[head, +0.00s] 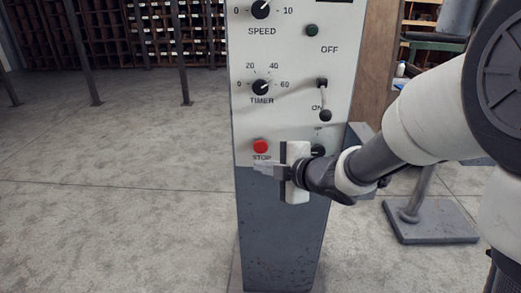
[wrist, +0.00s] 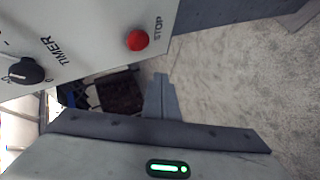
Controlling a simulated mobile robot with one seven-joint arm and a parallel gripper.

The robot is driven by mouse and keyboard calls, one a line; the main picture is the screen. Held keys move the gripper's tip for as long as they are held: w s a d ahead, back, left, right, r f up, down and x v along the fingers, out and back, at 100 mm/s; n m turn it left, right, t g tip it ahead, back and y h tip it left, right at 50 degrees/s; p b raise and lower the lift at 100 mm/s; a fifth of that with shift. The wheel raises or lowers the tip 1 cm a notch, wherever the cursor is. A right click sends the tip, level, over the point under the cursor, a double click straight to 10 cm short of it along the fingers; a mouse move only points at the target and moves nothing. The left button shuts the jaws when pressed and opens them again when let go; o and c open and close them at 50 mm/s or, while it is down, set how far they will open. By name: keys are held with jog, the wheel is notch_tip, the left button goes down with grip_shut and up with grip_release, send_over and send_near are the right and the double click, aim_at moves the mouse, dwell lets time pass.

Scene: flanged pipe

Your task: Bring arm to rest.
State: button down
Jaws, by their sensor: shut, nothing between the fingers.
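My gripper (head: 262,167) is in front of the lower part of the control panel, just below the red STOP button (head: 260,146). Its fingers point left in the head view and are shut with nothing between them. In the wrist view the shut fingers (wrist: 160,92) stick out over the floor, apart from the red button (wrist: 138,40). My arm reaches in from the right of the head view, bent at the elbow. The gripper body hides part of the panel's lower edge. Whether the fingers touch the panel cannot be told.
The panel (head: 240,95) stands on a grey pedestal (head: 283,245). It bears a SPEED knob (head: 261,9), a TIMER knob (head: 262,86), a green button (head: 312,30) and a lever (head: 324,100). A metal stand (head: 430,225) is at right. Open floor (head: 110,160) lies left.

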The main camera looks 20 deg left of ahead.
jog(key=w+d+r+m+t+h, duration=0.1)
jog(key=d+r+m+t+h, duration=0.2)
jog(key=d, duration=0.4)
jog(key=w+d+r+m+h, duration=0.1)
jog(key=d+r+m+h, duration=0.1)
jog(key=d+r+m, duration=0.3)
jog(key=s+d+m+h, duration=0.2)
jog(key=d+m, duration=0.1)
jog(key=d, duration=0.3)
jog(key=s+d+m+h, duration=0.3)
jog(key=d, duration=0.4)
jog(key=s+d+f+m+g, duration=0.1)
jog(key=s+d+m+g, duration=0.3)
jog(key=s, duration=0.6)
jog(key=s+d+f+m+g, duration=0.1)
jog(key=s+m, duration=0.6)
jog(key=s, duration=0.3)
notch_tip(320, 180, up, 20)
jog(key=p, duration=2)
jog(key=shift+d, duration=0.15)
